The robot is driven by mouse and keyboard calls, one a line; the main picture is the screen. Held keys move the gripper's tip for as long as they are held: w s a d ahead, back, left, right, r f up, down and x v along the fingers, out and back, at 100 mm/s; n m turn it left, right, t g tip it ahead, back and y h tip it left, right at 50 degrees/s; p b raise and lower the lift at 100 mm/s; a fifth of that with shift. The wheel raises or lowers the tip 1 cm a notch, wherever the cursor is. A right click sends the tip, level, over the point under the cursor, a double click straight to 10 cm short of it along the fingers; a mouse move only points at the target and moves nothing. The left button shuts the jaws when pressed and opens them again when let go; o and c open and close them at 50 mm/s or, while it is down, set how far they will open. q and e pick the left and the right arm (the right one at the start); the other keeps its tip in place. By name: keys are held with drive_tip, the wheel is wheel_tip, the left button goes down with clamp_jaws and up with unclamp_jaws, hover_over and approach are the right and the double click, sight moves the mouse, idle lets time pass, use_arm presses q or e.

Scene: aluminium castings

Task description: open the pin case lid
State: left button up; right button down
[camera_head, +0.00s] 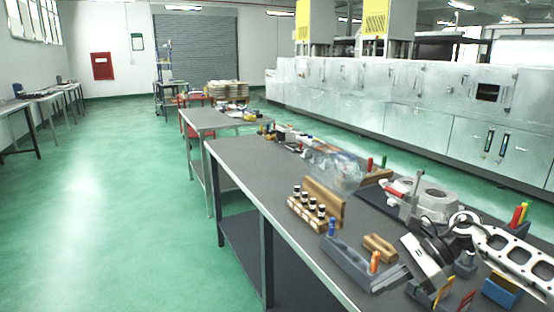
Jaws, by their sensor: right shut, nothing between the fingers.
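A wooden case (306,218) with several dark-topped, pale-bodied pins stands on the grey workbench. A wooden panel (325,201) stands raised along its back side and looks like its lid; the hinge is too small to make out. My right gripper (388,279) comes in from the right, low over the near part of the bench. It is shut and empty, apart from the wooden case and to its lower right. My left gripper is out of view.
A grey-blue tray (347,263) with a blue and an orange piece lies between case and gripper. A small wooden block (380,246) lies beside it. A clear plastic bag (337,170) and a metal casting (428,201) stand farther back. Green floor is free at left.

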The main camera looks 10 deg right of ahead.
drive_tip(key=s+a+f+m+t+y, duration=0.15)
drive_tip(key=a+m+t, duration=0.25)
drive_tip(key=a+m, duration=0.45)
drive_tip(key=w+a+f+m+t+y, duration=0.1)
drive_tip(key=a+f+m+t+y, duration=0.25)
drive_tip(key=a+m, duration=0.5)
drive_tip(key=s+f+m+t+h, duration=0.1)
drive_tip(key=s+f+m+h, duration=0.5)
drive_tip(key=m, duration=0.9)
drive_tip(key=s+f+m+t+h, duration=0.1)
drive_tip(key=s+f+m+h, duration=0.5)
drive_tip(key=m, duration=0.9)
drive_tip(key=shift+s+a+f, duration=0.2)
drive_tip(key=shift+s+f, duration=0.35)
drive_tip(key=shift+s, duration=0.3)
drive_tip(key=c, duration=1.6)
unclamp_jaws()
drive_tip(key=s+f+m, duration=0.1)
drive_tip(key=s+m+g, duration=0.1)
drive_tip(key=s, duration=0.1)
drive_tip(key=shift+a+f+m+h, duration=0.15)
drive_tip(key=shift+f+m+h, duration=0.15)
drive_tip(key=shift+f+m, duration=0.1)
drive_tip(key=shift+o, duration=0.5)
drive_tip(key=shift+g, duration=0.25)
drive_tip(key=shift+a, duration=0.1)
